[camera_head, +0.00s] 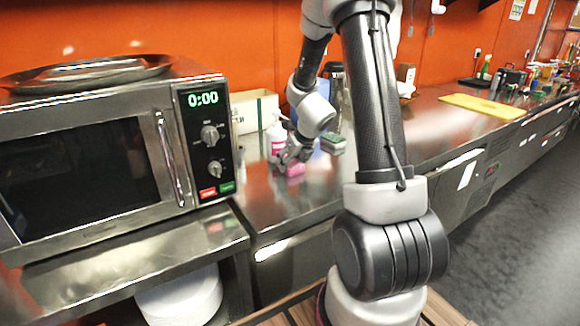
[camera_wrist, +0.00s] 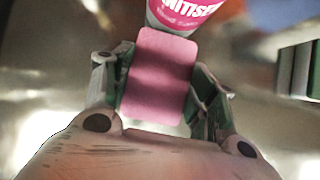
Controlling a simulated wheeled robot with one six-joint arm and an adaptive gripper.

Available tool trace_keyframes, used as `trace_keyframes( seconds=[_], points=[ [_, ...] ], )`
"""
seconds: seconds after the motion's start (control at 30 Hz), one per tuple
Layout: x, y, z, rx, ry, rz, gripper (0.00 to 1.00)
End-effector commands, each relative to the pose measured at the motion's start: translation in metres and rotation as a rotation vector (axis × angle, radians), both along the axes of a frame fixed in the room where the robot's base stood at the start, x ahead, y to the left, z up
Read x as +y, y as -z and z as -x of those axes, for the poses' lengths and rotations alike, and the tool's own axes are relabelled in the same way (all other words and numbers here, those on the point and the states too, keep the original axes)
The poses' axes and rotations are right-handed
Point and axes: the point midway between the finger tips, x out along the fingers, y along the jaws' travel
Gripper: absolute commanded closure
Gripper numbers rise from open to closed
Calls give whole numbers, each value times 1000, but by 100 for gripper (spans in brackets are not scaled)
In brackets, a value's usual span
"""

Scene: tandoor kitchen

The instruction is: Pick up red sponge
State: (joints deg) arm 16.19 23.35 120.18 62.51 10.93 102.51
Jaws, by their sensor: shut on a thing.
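The red sponge shows as a pink block (camera_wrist: 158,80) between the two fingers of my gripper (camera_wrist: 160,95) in the wrist view. The fingers press on its left and right sides. In the head view the pink sponge (camera_head: 292,169) is at or just above the steel counter, below my gripper (camera_head: 290,158). I cannot tell whether it touches the counter. A white and pink sanitiser bottle (camera_head: 276,140) stands right behind it, and its label (camera_wrist: 182,10) shows at the top of the wrist view.
A green and grey sponge (camera_head: 333,144) is to the right on the steel counter (camera_head: 300,200), also at the wrist view's right edge (camera_wrist: 298,70). A microwave (camera_head: 110,150) stands close on the left. A yellow board (camera_head: 482,105) lies farther right. The counter's front is clear.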

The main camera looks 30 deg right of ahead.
Motion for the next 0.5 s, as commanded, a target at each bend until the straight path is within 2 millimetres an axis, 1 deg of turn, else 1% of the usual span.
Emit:
trace_keyframes(
  seconds=[0.27, 0.43, 0.5],
  points=[
    [0, -3, 1, -1, 0, 0, 53],
    [1, -14, 4, -2, -4, 1, 53],
    [1, -21, 4, -3, -4, 1, 53]
  ],
)
